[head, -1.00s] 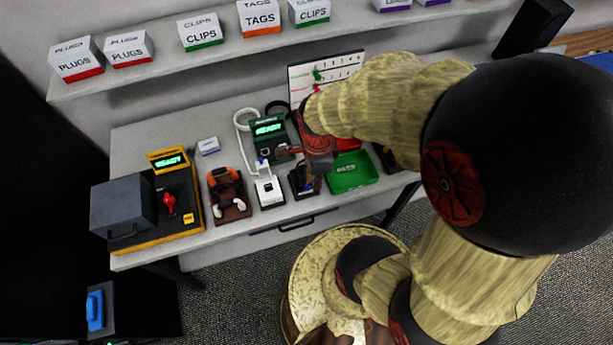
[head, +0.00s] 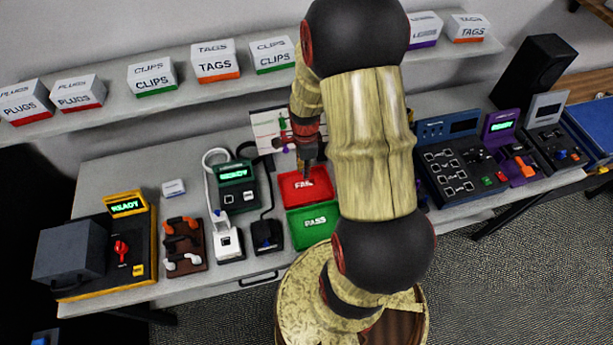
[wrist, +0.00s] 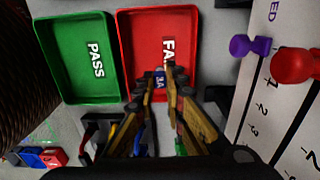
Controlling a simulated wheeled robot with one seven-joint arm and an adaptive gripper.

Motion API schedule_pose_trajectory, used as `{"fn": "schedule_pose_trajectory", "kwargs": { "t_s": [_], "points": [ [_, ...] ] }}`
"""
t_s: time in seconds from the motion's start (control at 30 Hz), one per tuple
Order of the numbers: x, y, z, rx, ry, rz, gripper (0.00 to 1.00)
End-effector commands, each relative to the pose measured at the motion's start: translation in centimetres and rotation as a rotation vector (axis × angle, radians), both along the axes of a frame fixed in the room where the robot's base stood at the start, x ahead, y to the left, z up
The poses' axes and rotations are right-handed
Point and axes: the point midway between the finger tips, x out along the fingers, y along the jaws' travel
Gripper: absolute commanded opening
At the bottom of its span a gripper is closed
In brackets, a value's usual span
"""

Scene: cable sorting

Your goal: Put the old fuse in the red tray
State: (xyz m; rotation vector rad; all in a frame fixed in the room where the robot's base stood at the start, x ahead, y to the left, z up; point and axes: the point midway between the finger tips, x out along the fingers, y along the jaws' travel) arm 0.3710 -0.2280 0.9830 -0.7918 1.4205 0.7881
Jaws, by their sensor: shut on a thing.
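The red tray (head: 318,191), labelled FAIL, sits on the bench behind the green PASS tray (head: 335,215). In the wrist view the red tray (wrist: 137,35) lies below and beyond my fingertips. In the head view my gripper (head: 304,168) points down over the red tray, and the fuse cannot be made out there.
A white board with numbered marks and coloured pegs (head: 268,122) stands behind the trays. Left of them are a black device (head: 266,234), a green-screen tester (head: 236,180) and a cable rack (head: 183,245). My arm hides bench right of the trays.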

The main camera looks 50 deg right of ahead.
Motion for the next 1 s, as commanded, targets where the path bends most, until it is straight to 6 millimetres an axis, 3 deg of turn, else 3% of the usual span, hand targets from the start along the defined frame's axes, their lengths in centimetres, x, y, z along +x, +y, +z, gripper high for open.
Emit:
{"fn": "schedule_pose_trajectory", "kwargs": {
  "t_s": [0.27, 0.7, 1.0],
  "points": [
    [0.0, 0.0, -1.3, 0.0, 0.0, 0.007, 0.0],
    [0.0, 0.0, -4.9, 0.001, 0.001, 0.007, 0.0],
    [0.0, 0.0, -5.5, -0.001, -0.001, 0.007, 0.0]
  ]
}}
